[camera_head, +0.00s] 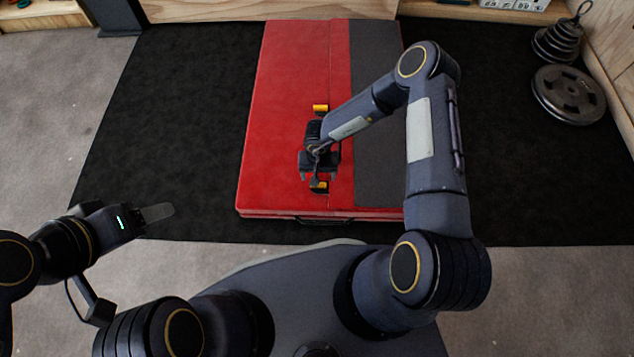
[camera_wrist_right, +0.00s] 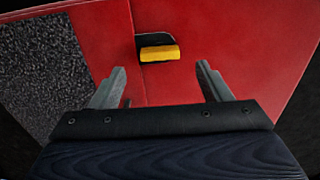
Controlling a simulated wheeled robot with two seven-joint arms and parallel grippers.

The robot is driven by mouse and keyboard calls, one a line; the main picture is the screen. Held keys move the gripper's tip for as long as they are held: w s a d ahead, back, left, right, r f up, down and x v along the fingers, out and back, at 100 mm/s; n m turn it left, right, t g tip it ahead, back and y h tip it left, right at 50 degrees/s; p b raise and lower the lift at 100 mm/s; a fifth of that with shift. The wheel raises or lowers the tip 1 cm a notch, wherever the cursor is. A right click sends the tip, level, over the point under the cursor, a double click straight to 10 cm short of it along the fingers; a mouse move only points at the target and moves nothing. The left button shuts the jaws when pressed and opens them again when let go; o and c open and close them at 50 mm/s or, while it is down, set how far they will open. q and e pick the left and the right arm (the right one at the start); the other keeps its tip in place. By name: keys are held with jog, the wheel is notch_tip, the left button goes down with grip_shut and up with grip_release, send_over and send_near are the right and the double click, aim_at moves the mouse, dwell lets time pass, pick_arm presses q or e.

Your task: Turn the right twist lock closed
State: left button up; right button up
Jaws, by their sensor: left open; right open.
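Two yellow twist locks show on the red and grey crash pad (camera_head: 285,100) in the head view. The far twist lock (camera_head: 320,108) is beyond my right gripper, and the near twist lock (camera_head: 319,185) is at its fingertips, partly hidden by it. The right wrist view shows one yellow twist lock (camera_wrist_right: 159,53) on a black base, beyond and roughly between the fingertips, with no finger touching it. My right gripper (camera_head: 319,177) is open and empty over the pad. My left gripper (camera_head: 158,212) is open, seen edge-on, away from the pad at the left.
The pad lies on a black mat (camera_head: 165,110), with a dark handle (camera_head: 325,221) on its near edge. Weight plates (camera_head: 569,94) and a stack of weights (camera_head: 559,42) stand at the right. The mat left of the pad is clear.

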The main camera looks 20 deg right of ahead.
notch_tip(320, 180, down, 6)
jog(key=shift+r+b, duration=0.25)
jog(key=shift+b, duration=0.9)
jog(key=shift+r, duration=0.1)
jog(key=c, duration=1)
